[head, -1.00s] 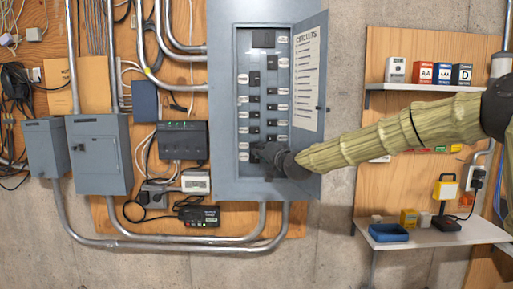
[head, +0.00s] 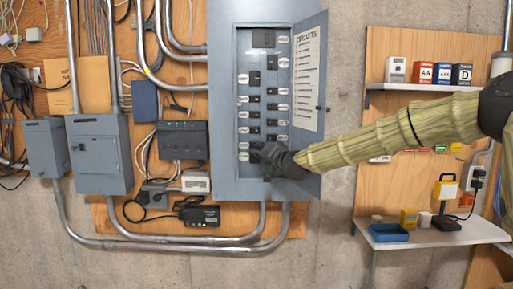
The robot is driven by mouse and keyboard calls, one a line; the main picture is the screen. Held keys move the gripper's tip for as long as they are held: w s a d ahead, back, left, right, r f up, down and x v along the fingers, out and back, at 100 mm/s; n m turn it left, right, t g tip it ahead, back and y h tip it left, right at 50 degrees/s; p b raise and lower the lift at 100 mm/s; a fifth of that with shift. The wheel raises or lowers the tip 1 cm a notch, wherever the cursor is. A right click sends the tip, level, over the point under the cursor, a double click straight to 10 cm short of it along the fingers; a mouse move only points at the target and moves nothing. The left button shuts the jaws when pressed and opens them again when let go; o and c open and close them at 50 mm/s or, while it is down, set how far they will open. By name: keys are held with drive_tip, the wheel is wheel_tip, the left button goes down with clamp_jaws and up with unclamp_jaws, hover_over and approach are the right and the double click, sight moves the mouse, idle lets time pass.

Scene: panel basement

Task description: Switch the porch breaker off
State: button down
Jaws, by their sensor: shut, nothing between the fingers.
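The grey breaker panel (head: 224,130) hangs open in the middle of the head view. Two columns of dark breakers with white labels run down its face. The labels are too small to read, so I cannot tell which breaker is the porch one. My gripper (head: 259,152) is shut and empty at the lower breakers, in front of the panel face. It hides part of the lowest rows and their levers. I cannot tell whether its tips touch a lever.
The panel door (head: 309,75) stands open to the right with a circuit list, above my forearm. A black router box (head: 182,140) and grey boxes (head: 100,153) are at left. A shelf (head: 440,232) with a blue tray (head: 388,232) is at lower right.

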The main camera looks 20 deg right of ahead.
drive_tip(key=shift+w+a+r, duration=0.1)
drive_tip(key=shift+a, duration=0.4)
idle(0.5)
drive_tip(key=shift+w+a, duration=0.1)
drive_tip(key=shift+a, duration=0.05)
drive_tip(key=shift+d+b, duration=0.25)
drive_tip(key=shift+b, duration=0.05)
drive_tip(key=shift+s, duration=0.2)
drive_tip(key=s+a+b, duration=0.1)
drive_tip(key=s+a, duration=0.1)
drive_tip(key=s, duration=0.4)
drive_tip(key=shift+s+b, duration=0.25)
drive_tip(key=shift+b, duration=0.05)
idle(0.7)
drive_tip(key=shift+f, duration=0.2)
